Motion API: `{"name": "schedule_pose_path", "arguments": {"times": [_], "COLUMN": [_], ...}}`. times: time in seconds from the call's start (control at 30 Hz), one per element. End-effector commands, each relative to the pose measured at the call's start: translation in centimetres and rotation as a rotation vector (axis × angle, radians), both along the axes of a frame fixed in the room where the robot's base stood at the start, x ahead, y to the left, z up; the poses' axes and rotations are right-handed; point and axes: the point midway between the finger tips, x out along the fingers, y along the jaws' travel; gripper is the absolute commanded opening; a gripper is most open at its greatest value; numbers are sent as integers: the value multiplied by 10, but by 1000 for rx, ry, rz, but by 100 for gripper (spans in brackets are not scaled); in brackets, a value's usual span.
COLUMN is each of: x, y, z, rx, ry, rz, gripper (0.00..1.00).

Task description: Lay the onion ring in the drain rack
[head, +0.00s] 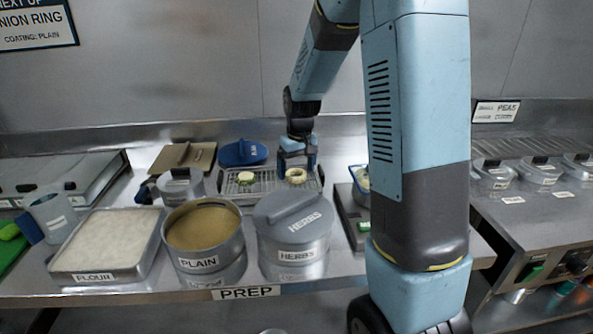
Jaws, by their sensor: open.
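A second small pale piece with a green edge (245,177) lies in the rack's left part. My gripper (297,166) points down just above and behind the onion ring, with its jaws open. At this size I cannot tell whether the fingers touch the ring. The pots' tops hide part of the rack's front.
In front stand a flour tray (105,239), an open PLAIN pot (206,230) and a lidded HERBS pot (294,226). A blue lid (243,152) lies behind the rack. A scale-like box (354,216) and bowl stand to the right. A sign (37,26) reads onion ring, coating plain.

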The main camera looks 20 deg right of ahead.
Motion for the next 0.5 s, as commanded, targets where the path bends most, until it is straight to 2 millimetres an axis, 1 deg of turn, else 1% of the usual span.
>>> {"name": "schedule_pose_path", "arguments": {"times": [0.5], "x": [-10], "y": [-2], "z": [96], "rx": [0], "ry": [-4], "rz": [1], "gripper": [93]}}
